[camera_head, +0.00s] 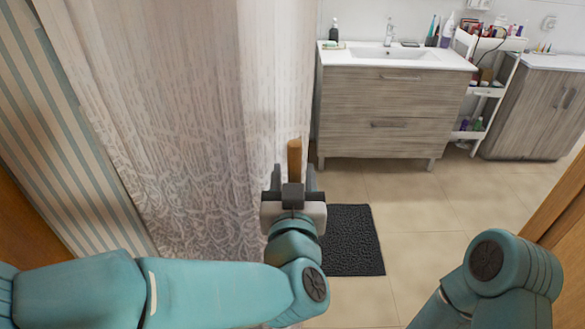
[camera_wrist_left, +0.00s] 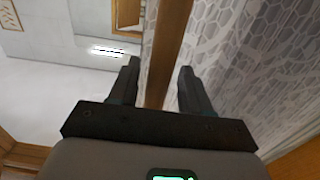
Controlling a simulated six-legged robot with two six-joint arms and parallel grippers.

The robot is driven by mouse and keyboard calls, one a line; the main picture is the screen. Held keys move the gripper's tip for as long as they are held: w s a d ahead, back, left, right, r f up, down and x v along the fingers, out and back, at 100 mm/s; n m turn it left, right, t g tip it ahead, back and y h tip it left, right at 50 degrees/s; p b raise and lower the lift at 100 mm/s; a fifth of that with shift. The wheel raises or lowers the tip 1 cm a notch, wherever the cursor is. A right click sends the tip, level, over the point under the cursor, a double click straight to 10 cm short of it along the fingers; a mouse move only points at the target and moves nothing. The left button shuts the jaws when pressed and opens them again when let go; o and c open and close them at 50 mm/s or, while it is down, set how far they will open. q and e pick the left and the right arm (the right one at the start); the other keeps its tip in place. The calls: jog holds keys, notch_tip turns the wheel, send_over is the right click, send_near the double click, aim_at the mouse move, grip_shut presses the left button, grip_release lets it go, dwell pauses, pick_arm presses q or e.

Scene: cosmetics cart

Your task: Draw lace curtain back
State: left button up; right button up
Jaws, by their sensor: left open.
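The white lace curtain (camera_head: 190,110) hangs at the left of the head view, patterned toward its lower part. In the left wrist view the lace (camera_wrist_left: 235,60) fills the right side. A brown wooden bar (camera_head: 294,157) stands at the curtain's right edge. My left gripper (camera_head: 293,177) is open at this bar. In the left wrist view the bar (camera_wrist_left: 168,50) runs between the two fingers, with gaps showing beside it. I cannot tell whether a finger touches it. My right arm shows at the lower right; its gripper is out of view.
A wooden vanity (camera_head: 390,105) with a white sink top stands behind. A white cart (camera_head: 487,92) with cosmetics stands right of it, beside another cabinet (camera_head: 530,115). A black mat (camera_head: 350,245) lies on the tiled floor right of my left gripper. Open floor lies further right.

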pick_arm(q)
jog(key=shift+w+d, duration=0.1)
jog(key=shift+w, duration=0.1)
pick_arm(e)
jog(key=shift+w, duration=0.4)
pick_arm(q)
grip_shut()
jog(key=a+b, duration=0.1)
jog(key=a, duration=0.4)
pick_arm(e)
jog(key=shift+s+f, duration=0.15)
jog(key=shift+f, duration=0.6)
pick_arm(q)
grip_release()
jog(key=shift+a, duration=0.1)
